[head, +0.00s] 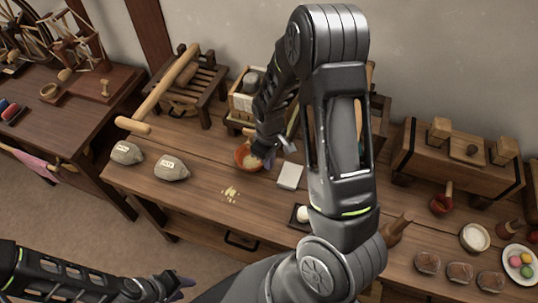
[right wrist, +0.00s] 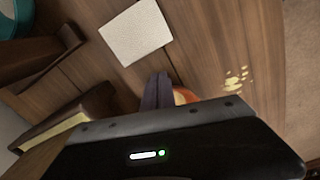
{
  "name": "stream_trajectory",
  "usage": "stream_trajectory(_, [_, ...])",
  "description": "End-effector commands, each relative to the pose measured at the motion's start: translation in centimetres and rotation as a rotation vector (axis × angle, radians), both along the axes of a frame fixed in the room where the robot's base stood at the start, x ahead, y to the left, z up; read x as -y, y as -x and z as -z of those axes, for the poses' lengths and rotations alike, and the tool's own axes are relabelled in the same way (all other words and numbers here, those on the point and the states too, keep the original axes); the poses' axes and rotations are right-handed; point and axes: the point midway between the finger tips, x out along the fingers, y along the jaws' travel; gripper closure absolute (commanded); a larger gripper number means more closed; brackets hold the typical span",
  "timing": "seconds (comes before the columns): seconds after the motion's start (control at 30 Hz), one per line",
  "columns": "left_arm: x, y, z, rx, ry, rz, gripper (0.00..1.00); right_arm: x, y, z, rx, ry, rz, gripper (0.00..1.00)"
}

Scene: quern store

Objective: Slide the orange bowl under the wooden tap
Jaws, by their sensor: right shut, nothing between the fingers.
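The orange bowl (head: 250,157), with pale contents, stands on the wooden workbench below a small wooden stand. My right gripper (head: 267,156) is shut and empty at the bowl's right side; I cannot tell whether it touches it. In the right wrist view the closed fingers (right wrist: 157,93) show beside a sliver of the orange bowl (right wrist: 183,97), mostly hidden by the gripper body. I cannot make out the wooden tap; my right arm covers part of the bench's back. My left gripper (head: 172,288) is low at the front, away from the bench top; its fingers are unclear.
A pale square sheet (head: 290,175) lies right of the bowl, and yellow crumbs (head: 230,193) lie in front. Two labelled sacks (head: 172,168) stand at the left. Bench around the crumbs is mostly free.

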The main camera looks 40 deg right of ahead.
Motion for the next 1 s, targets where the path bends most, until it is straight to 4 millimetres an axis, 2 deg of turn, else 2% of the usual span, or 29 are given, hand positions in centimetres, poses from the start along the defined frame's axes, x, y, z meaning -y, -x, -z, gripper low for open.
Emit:
stream_trajectory(0.3, [0.0,0.0,0.1,0.0,0.0,0.0,0.64,0.0,-0.1,0.1,0.001,0.0,0.0,1.0])
stream_trajectory(0.5, [0.1,-0.1,1.1,0.003,0.003,0.001,0.64,-0.7,-2.0,0.4,0.001,0.001,-0.001,1.0])
stream_trajectory(0.87, [0.1,-0.1,0.8,0.003,0.003,0.001,0.64,-0.8,-2.2,0.0,0.0,0.0,0.0,1.0])
stream_trajectory(1.0, [0.0,0.0,0.1,0.002,0.002,0.001,0.64,-0.8,-2.4,-1.1,0.002,0.0,0.0,1.0])
